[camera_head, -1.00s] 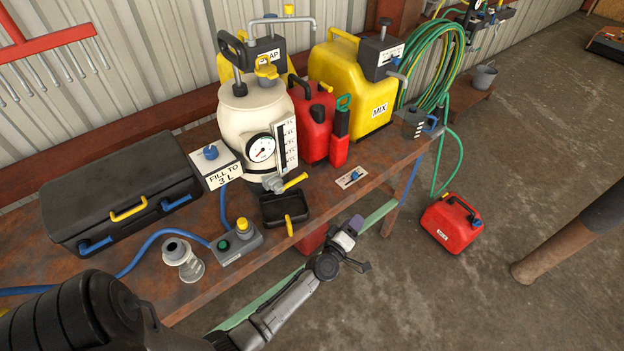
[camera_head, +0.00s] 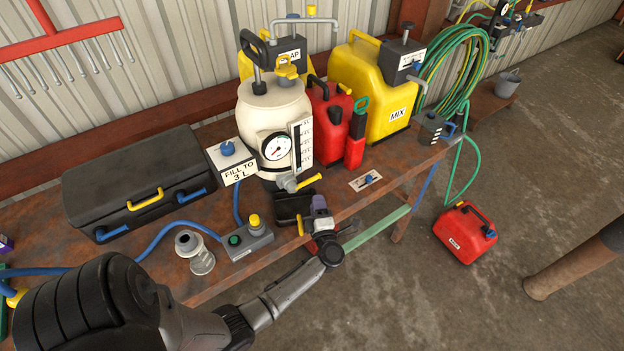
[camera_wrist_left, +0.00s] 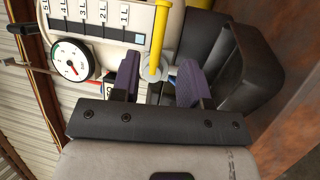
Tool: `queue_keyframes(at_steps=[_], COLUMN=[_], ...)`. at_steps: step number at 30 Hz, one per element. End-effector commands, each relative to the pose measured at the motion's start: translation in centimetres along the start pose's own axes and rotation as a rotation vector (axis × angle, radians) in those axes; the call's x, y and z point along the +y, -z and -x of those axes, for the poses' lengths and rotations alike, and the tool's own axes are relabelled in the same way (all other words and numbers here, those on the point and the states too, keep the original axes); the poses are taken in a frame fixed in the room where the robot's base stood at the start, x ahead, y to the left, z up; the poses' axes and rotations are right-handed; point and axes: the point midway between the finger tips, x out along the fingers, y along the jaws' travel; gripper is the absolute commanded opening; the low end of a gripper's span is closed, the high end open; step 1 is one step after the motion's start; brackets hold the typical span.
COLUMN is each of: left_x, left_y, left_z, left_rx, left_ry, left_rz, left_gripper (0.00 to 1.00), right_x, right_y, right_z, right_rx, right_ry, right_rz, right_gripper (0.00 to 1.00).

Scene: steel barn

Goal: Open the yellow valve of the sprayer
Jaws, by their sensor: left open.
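The sprayer is a cream tank (camera_head: 274,115) with a dial and a level scale, standing on the bench. Its yellow valve lever (camera_head: 309,181) sticks out low at the front, from a grey valve body. My left gripper (camera_head: 319,208) is in front of and below the valve, by the bench's front edge. In the left wrist view the purple fingers of the left gripper (camera_wrist_left: 158,80) are spread apart. The yellow lever (camera_wrist_left: 159,40) rises beyond and between them, with the grey valve body near the fingertips. I cannot tell whether they touch. My right gripper is out of view.
A black tray (camera_head: 284,206) is beside my left gripper, partly hidden. Red and yellow canisters (camera_head: 375,95) stand behind. The floor in front is open.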

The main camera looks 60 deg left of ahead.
Motion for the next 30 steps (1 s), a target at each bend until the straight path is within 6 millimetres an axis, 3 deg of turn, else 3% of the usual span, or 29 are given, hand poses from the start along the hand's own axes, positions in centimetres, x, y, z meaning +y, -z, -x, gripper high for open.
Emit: queue_keyframes(at_steps=[6,15,30], left_x=[0.2,0.0,0.0], left_y=[0.0,0.0,0.0], left_z=[-4.3,-8.0,-9.2], left_rx=[0.0,0.0,-0.001], left_ry=[-0.003,-0.001,0.001], left_rz=[-0.003,-0.001,-0.001], left_gripper=[0.41,0.41,0.41], right_x=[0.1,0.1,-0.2], right_y=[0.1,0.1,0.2], right_z=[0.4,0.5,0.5], right_rx=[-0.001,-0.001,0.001], right_ry=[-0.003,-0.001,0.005], right_rz=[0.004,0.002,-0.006], right_gripper=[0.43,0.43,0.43])
